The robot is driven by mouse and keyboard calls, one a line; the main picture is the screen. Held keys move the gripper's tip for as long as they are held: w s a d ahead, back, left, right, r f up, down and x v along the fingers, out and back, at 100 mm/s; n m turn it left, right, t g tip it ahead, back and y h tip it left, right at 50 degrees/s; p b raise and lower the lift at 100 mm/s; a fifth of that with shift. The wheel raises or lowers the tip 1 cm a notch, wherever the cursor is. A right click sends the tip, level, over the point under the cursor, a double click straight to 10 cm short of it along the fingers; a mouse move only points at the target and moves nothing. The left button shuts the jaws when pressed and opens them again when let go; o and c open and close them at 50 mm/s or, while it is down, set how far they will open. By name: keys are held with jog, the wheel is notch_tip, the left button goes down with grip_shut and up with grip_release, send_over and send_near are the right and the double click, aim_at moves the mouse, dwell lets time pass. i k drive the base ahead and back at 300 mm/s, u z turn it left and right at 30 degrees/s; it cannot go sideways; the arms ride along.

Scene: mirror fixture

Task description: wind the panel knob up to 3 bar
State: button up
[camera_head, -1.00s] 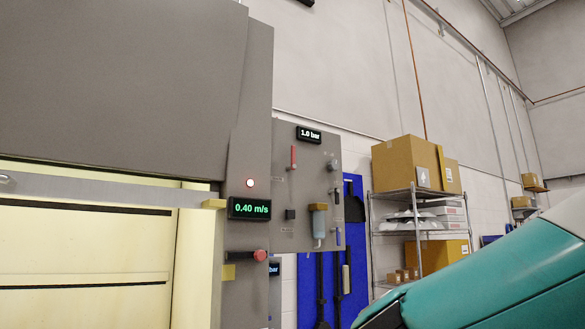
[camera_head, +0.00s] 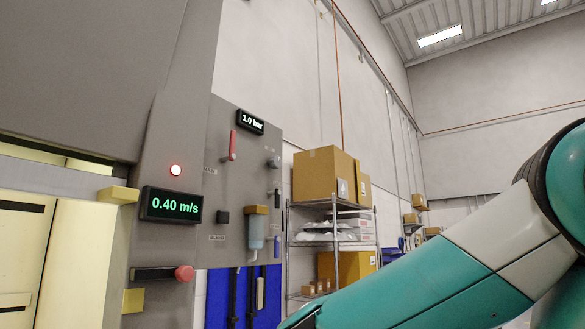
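The grey panel (camera_head: 209,185) stands left of centre, seen at a slant. A small display (camera_head: 251,122) at its top reads 1.0 bar. A small dark round knob (camera_head: 273,162) sits at the panel's upper right; I cannot read a label by it. The panel also carries a red-handled lever (camera_head: 232,146), a small black square part (camera_head: 222,217) and a filter bowl with a tan top (camera_head: 257,228). My arm comes in from the right and reaches down to the bottom edge. My gripper is outside the picture.
A wire shelf (camera_head: 331,243) with cardboard boxes (camera_head: 324,175) stands behind, right of the panel.

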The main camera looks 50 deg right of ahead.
aim_at(274, 162)
jog(key=z, duration=0.6)
jog(key=i, duration=0.55)
jog(key=z, duration=0.65)
